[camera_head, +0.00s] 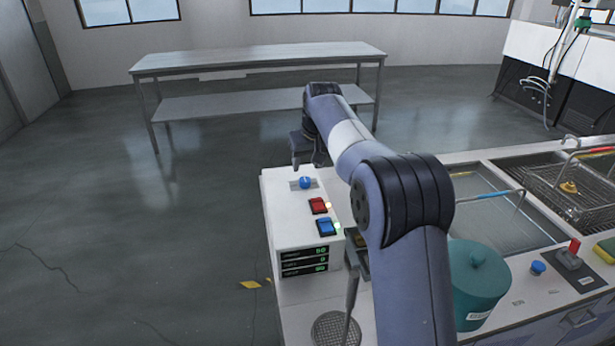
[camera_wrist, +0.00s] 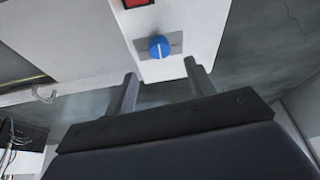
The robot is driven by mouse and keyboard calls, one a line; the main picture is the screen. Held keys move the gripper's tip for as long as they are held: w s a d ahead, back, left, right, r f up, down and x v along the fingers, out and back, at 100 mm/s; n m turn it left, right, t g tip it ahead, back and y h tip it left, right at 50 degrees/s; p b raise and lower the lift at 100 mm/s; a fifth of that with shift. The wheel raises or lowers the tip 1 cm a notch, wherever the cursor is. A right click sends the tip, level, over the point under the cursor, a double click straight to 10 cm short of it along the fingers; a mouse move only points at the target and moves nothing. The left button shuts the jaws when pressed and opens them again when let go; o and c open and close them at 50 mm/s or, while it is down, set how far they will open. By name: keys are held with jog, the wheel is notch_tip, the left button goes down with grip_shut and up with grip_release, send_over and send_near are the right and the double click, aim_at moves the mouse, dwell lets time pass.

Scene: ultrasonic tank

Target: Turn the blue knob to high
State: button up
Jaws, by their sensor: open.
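The blue knob (camera_head: 305,183) sits on a grey plate at the far end of the white control box (camera_head: 285,222). In the wrist view the blue knob (camera_wrist: 159,48) shows a white pointer line that runs nearly up and down. My gripper (camera_head: 308,165) is just beyond the knob in the head view, above the box's far end. In the wrist view my gripper (camera_wrist: 158,72) has its two fingers apart, one to each side below the knob, with nothing between them. I cannot tell how far the fingertips are above the box.
A red switch (camera_head: 318,205) and a blue switch (camera_head: 326,227) are on the same box, near the knob. A teal pot (camera_head: 477,283) and a sink basin (camera_head: 490,215) are to the right. A steel table (camera_head: 260,58) stands behind, with open floor to the left.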

aim_at(305, 179)
jog(key=x, duration=0.7)
jog(key=shift+f, duration=0.1)
jog(key=shift+c, duration=0.4)
jog(key=c, duration=0.9)
